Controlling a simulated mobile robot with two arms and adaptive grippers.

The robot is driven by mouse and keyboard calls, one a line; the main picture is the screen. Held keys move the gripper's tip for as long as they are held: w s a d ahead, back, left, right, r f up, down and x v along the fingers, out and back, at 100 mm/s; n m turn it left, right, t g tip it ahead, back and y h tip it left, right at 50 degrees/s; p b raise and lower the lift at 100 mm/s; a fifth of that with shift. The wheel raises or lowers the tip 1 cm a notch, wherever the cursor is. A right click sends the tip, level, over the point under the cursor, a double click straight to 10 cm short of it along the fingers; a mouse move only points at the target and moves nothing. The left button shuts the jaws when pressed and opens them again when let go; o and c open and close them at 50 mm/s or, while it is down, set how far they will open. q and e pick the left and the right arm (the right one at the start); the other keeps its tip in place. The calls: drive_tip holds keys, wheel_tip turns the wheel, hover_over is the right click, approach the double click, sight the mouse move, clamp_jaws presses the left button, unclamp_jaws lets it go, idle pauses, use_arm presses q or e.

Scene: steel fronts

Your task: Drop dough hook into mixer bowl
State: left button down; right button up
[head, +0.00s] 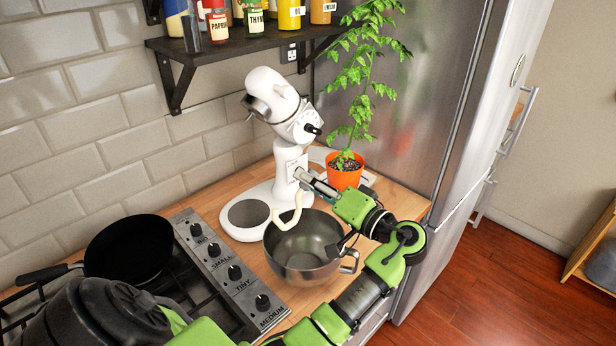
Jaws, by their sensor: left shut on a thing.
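The dough hook (285,223) is a curved off-white piece. My left gripper (300,184) is shut on its upper end, beside the mixer's stand. The hook hangs with its curved end over the back left part of the bowl's opening in the picture. The mixer bowl (305,267) is a steel bowl with a side handle, upright on the wooden counter in front of the mixer. The bowl's visible inside looks empty. The white stand mixer (288,160) has its head tilted up. My right gripper is not in view.
A potted plant (345,175) in an orange pot stands close behind my left arm. A black pan (130,250) sits on the gas hob left of the bowl. A spice shelf (240,43) hangs above. The steel fridge (440,90) bounds the right side.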

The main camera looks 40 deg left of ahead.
use_arm(q)
wheel_tip(320, 180, down, 4)
drive_tip(key=shift+f+b, duration=0.2)
drive_tip(key=shift+b, duration=0.9)
drive_tip(key=c, duration=1.8)
unclamp_jaws()
drive_tip(key=shift+o, duration=0.2)
drive_tip(key=d, duration=0.7)
drive_tip(key=shift+s+d, duration=0.25)
drive_tip(key=shift+s, duration=0.1)
